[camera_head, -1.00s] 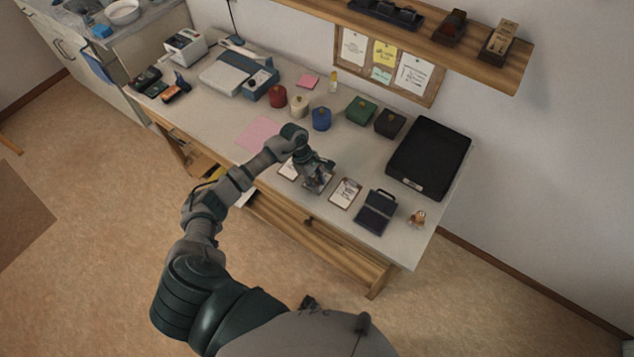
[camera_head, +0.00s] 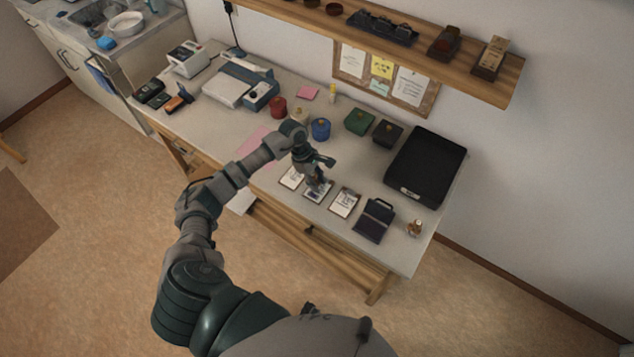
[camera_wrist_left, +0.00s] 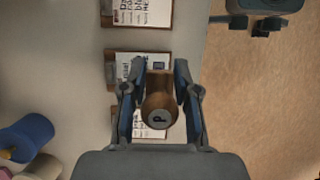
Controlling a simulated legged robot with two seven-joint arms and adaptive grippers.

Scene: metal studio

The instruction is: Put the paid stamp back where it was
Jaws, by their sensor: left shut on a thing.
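My left gripper (camera_head: 317,184) is over the middle one of the cards lying in a row on the desk. In the wrist view the left gripper (camera_wrist_left: 160,88) is shut on a brown round-topped stamp (camera_wrist_left: 158,112) with a dark "P" on its end. The cards are a left card (camera_head: 291,177), a middle card (camera_head: 318,193) and a right card (camera_head: 344,203). The stamp's lower end hides part of the cards from the wrist. A dark open ink pad (camera_head: 374,221) lies right of the cards. My right gripper is not in view.
A black tray (camera_head: 426,165) and a small brass bell (camera_head: 414,228) are at the right. Red (camera_head: 278,107), blue (camera_head: 320,128), green (camera_head: 359,121) and black (camera_head: 387,133) containers stand behind. A wall shelf (camera_head: 420,40) holds stamp-like items. A printer (camera_head: 229,87) is at left.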

